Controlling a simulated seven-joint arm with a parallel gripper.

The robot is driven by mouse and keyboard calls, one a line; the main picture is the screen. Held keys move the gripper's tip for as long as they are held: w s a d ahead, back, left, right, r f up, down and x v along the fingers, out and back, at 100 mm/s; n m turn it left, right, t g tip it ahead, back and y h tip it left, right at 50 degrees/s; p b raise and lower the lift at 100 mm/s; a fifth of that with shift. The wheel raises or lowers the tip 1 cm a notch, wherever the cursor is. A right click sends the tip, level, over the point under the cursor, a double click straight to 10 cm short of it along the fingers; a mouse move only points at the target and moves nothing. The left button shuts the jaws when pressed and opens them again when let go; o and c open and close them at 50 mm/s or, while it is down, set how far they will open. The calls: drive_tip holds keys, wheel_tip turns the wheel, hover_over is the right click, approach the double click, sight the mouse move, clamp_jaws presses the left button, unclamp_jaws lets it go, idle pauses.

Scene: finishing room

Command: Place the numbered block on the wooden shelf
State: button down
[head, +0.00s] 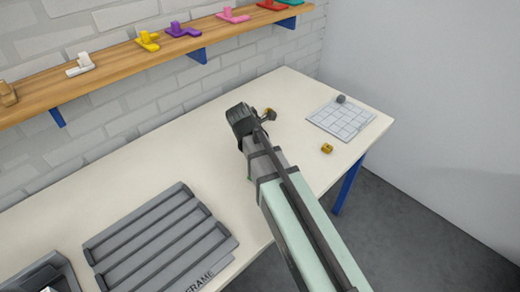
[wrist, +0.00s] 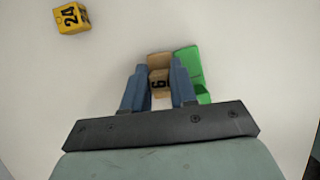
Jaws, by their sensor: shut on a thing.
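In the wrist view my gripper (wrist: 158,86) is shut on a tan block (wrist: 160,60), with a blue finger on each side. A dark figure that looks like a 6 or 9 shows on the block's near face. A green piece (wrist: 188,62) lies just behind and beside the right finger; I cannot tell whether it touches the block. The wooden shelf (head: 105,65) runs along the brick wall in the head view. My arm hides the fingers and the held block there, and its end is over the white table, below the shelf.
A yellow block marked 24 (wrist: 72,18) lies on the table (head: 150,160), right of my arm in the head view (head: 327,148). A gridded board (head: 340,120) lies at the far right, a grey ribbed tray (head: 160,240) at front left. Coloured pieces, including a yellow one (head: 148,41), occupy the shelf with gaps between.

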drive_tip(key=shift+f, duration=0.1)
drive_tip(key=c, duration=0.9)
unclamp_jaws()
drive_tip(key=v, duration=1.1)
drive_tip(key=shift+r, duration=0.25)
drive_tip(key=shift+s+a+r, duration=0.1)
drive_tip(key=shift+r, duration=0.1)
drive_tip(key=shift+c, duration=0.4)
drive_tip(key=shift+r, duration=0.1)
drive_tip(key=shift+c, duration=1.4)
